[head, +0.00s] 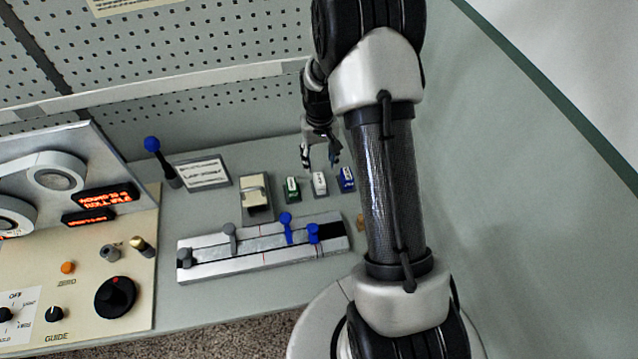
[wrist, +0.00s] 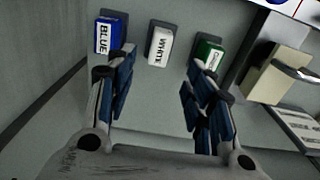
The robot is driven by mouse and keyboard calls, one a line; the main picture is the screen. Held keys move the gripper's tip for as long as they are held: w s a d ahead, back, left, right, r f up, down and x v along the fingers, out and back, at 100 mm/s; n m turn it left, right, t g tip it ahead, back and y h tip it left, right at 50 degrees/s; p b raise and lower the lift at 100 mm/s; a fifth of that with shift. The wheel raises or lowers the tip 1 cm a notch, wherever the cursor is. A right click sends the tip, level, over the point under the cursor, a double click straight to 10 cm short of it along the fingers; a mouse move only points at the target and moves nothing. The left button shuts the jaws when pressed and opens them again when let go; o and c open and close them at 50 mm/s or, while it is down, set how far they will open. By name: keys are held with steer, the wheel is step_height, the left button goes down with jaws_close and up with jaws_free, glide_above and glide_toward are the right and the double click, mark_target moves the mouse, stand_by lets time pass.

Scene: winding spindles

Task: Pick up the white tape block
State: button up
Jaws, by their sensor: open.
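The white tape block (wrist: 159,44) lies on the grey bench between the blue block (wrist: 107,34) and the green block (wrist: 206,58) in the wrist view. Its top label reads WHITE. In the head view the white tape block (head: 319,184) is the middle of the three in a row. My gripper (wrist: 158,80) is open and empty, with its fingers spread left and right, just short of the white block in the picture. In the head view my gripper (head: 320,160) is just behind the row. I cannot tell its height above the bench.
The blue block (head: 346,179) and green block (head: 292,190) stand close on either side. A grey holder with a cream block (head: 254,195) is to the left. A slider rail with blue knobs (head: 262,246) lies in front. A perforated panel (head: 210,115) rises behind.

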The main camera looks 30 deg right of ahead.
mark_target(320, 178)
step_height(320, 178, down, 11)
steer(key=shift+r+b, duration=0.1)
steer(key=shift+b, duration=0.8)
jaws_close()
steer(key=shift+r, duration=0.1)
